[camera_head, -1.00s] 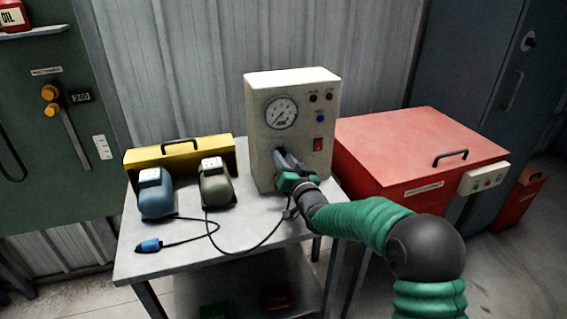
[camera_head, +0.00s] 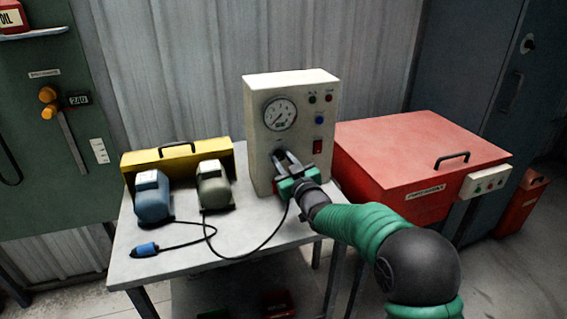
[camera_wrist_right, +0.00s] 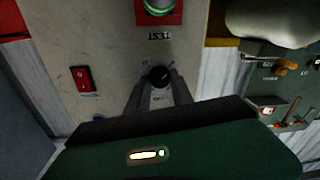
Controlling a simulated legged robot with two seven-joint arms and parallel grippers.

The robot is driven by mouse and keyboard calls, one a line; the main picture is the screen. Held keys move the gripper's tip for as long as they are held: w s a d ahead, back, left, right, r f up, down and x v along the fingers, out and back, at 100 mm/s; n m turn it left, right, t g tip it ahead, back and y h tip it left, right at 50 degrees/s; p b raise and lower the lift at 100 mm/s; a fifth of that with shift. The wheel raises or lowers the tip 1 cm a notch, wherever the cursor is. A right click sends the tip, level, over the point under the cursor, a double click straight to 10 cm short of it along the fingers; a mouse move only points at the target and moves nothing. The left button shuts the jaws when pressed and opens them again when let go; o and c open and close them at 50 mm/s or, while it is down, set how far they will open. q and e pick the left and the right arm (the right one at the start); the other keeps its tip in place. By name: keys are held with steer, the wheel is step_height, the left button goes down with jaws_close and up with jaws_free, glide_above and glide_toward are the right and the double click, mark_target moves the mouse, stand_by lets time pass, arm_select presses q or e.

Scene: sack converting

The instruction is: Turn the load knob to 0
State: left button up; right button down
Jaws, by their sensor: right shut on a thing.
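The load knob (camera_wrist_right: 158,77) is a small black round knob low on the front of the cream test box (camera_head: 256,100). My right gripper (camera_wrist_right: 160,86) has its two fingers on either side of the knob and is shut on it, as the right wrist view shows. In the head view my right gripper (camera_head: 283,160) reaches the lower front of the box and hides the knob. The knob's pointer and scale are too small to read. My left gripper is not in view.
A round gauge (camera_head: 280,114) and a red switch (camera_head: 317,147) are on the box front. A blue motor (camera_head: 152,197), a green motor (camera_head: 213,184) and a yellow case (camera_head: 136,163) stand left on the table (camera_head: 190,257). A red chest (camera_head: 400,150) stands at right.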

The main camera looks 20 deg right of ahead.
steer(key=shift+r, duration=0.1)
steer(key=c, duration=1.1)
jaws_free()
steer(key=s, duration=0.5)
steer(key=s+d+p, duration=0.1)
steer(key=s, duration=1)
steer(key=shift+s+d+f, duration=0.3)
steer(key=shift+s+f, duration=0.05)
steer(key=shift+f, duration=0.05)
